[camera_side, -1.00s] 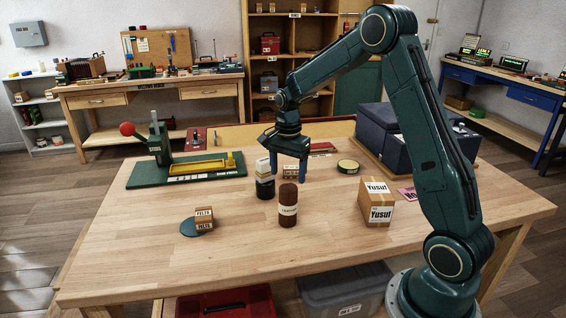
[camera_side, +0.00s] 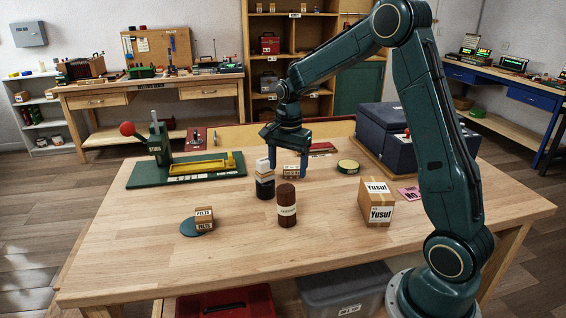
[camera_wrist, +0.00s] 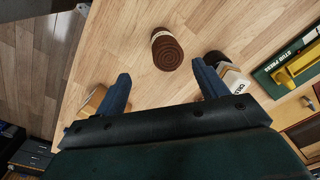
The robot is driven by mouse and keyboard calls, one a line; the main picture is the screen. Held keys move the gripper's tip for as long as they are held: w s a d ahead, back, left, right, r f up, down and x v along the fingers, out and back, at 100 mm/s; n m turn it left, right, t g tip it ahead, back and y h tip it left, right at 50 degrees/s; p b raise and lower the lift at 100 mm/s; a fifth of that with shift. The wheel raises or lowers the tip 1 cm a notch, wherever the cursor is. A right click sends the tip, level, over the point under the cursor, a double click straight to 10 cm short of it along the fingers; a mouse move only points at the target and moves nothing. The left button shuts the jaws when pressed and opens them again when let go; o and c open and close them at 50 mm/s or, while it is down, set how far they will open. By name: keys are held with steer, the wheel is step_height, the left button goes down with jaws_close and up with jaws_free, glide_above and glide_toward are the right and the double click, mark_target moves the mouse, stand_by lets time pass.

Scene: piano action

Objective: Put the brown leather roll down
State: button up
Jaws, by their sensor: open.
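The brown leather roll (camera_side: 287,205) stands upright on the wooden table with a pale label band around it. In the wrist view the roll (camera_wrist: 167,50) shows its spiral end, with clear space around it. My gripper (camera_side: 288,163) is open and empty, above the table and behind the roll in the side view. Its two blue fingers (camera_wrist: 160,72) are spread wide in the wrist view, and the roll lies beyond their tips, not touching them.
The Yusuf carton (camera_side: 377,203) is to the right, and a green press (camera_side: 185,170) is at the back left. The front of the table is clear.

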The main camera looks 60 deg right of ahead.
steer(key=s+a+r+n+t, duration=0.4)
steer(key=s+a+r+n, duration=0.85)
steer(key=s, duration=0.35)
steer(key=s+a+n+t, duration=0.1)
steer(key=s+a+n, duration=0.2)
steer(key=s, duration=0.5)
steer(key=shift+s+a+n, duration=0.15)
steer(key=shift+a+n, duration=0.15)
steer(key=shift+n, duration=0.45)
